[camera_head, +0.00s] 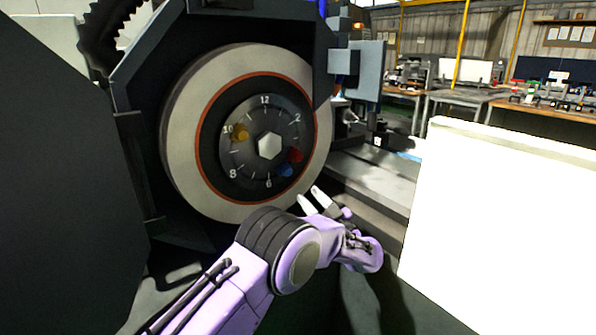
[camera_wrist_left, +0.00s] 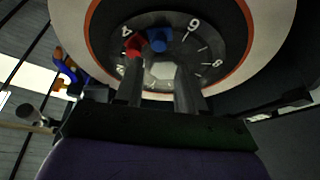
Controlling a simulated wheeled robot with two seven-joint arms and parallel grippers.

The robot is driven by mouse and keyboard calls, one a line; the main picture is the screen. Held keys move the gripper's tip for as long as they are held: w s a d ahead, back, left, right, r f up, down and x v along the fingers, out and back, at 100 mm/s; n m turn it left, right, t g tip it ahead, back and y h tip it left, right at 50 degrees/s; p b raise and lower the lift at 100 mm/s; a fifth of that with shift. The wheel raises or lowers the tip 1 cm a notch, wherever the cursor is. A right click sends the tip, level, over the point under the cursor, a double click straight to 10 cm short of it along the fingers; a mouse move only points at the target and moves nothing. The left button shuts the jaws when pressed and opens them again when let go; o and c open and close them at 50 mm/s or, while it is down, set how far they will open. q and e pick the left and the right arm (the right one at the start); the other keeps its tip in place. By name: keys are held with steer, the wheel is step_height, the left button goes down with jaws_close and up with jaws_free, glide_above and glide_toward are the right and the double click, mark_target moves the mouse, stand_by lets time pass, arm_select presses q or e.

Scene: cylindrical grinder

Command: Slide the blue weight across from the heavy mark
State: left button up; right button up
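The blue weight (camera_head: 285,171) sits on the numbered dial (camera_head: 250,166) of the grinding wheel (camera_head: 190,135), between 4 and 6. It also shows in the left wrist view (camera_wrist_left: 158,40). The red weight (camera_head: 296,155) is beside it, near the 4, and shows in the left wrist view (camera_wrist_left: 134,46). A yellow weight (camera_head: 240,132) sits near the 10. I cannot make out a heavy mark. My left gripper (camera_head: 314,201) is below and right of the dial, apart from the blue weight. Its fingers (camera_wrist_left: 159,90) are spread with nothing between them. My right gripper is not in view.
A hex nut (camera_head: 269,146) stands out at the dial's centre. The dark wheel guard (camera_head: 140,70) surrounds the wheel at left and top. A large white panel (camera_head: 500,220) stands close at the right. Workbenches (camera_head: 475,97) are far behind.

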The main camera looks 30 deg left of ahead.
mark_target(289, 174)
arm_select(q)
steer(key=p+x, duration=0.2)
steer(key=x, duration=0.7)
steer(key=shift+w+a+r, duration=0.1)
steer(key=shift+a+r, duration=0.05)
steer(key=shift+a, duration=0.1)
jaws_close()
